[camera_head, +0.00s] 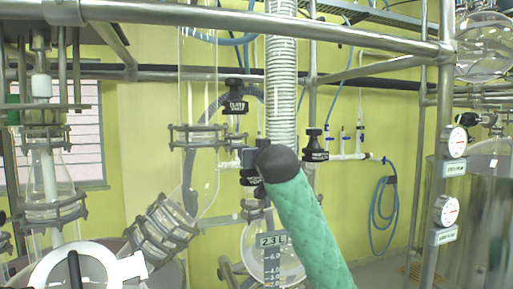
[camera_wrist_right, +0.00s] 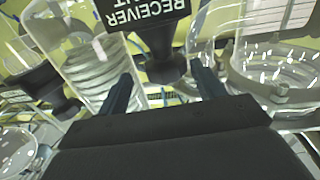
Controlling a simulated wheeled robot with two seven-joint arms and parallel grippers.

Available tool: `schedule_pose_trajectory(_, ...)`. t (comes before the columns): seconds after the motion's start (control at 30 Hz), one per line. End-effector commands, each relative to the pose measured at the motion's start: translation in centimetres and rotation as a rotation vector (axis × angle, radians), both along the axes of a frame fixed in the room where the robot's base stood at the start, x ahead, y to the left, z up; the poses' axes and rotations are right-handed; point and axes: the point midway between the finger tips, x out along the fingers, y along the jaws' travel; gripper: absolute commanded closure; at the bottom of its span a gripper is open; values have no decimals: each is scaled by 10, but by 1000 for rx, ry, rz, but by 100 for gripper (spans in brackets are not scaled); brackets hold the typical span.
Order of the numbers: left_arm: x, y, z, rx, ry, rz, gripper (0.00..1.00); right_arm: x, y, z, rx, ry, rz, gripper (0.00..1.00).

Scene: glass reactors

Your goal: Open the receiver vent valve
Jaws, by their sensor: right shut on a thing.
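The receiver vent valve shows in the right wrist view as a black label plate (camera_wrist_right: 140,12) with upside-down lettering, of which "RECEIVER" and "NT" can be read. Its black knob (camera_wrist_right: 165,68) lies below the plate, between the two dark fingers of my right gripper (camera_wrist_right: 163,88). The right gripper is shut on this valve. In the head view my green right arm with its black rounded end stands in front of this spot and hides most of the gripper and valve. My left gripper is not in view.
Other black-labelled valves stand close by, one upper left (camera_head: 235,106) and one to the right (camera_head: 315,146). Glass columns, a coiled condenser (camera_head: 281,80) and a graduated receiver flask (camera_head: 257,238) crowd the area. A metal rail (camera_head: 270,22) runs across the top.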

Motion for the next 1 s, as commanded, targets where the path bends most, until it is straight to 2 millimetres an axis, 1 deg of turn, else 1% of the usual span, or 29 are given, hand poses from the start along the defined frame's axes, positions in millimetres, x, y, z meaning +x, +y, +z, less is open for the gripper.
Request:
schedule_pose_trajectory(0.03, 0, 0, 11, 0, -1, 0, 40, 3, -2, 22, 30, -17, 44, 66)
schedule_pose_trajectory(0.07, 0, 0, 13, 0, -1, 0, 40, 3, -2, 22, 29, -17, 65, 72)
schedule_pose_trajectory(0.13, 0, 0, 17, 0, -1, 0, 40, 4, -2, 22, 27, -17, 114, 75)
schedule_pose_trajectory(0.4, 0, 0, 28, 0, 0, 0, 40, 4, -3, 20, 20, -17, 296, 75)
schedule_pose_trajectory(0.53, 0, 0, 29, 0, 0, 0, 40, 2, -2, 17, 16, -17, 368, 75)
schedule_pose_trajectory(0.67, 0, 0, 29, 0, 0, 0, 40, 2, -2, 15, 15, -17, 400, 75)
schedule_pose_trajectory(0.87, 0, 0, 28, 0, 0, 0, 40, 1, -1, 12, 14, -15, 404, 75)
schedule_pose_trajectory(0.9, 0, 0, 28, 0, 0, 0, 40, 1, -1, 12, 13, -14, 403, 49)
schedule_pose_trajectory(0.93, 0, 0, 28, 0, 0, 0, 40, 1, -1, 12, 13, -14, 403, 43)
schedule_pose_trajectory(0.97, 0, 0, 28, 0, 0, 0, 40, 1, -1, 12, 13, -14, 403, 40)
schedule_pose_trajectory(1.0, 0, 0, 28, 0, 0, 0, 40, 1, -1, 11, 12, -14, 403, 40)
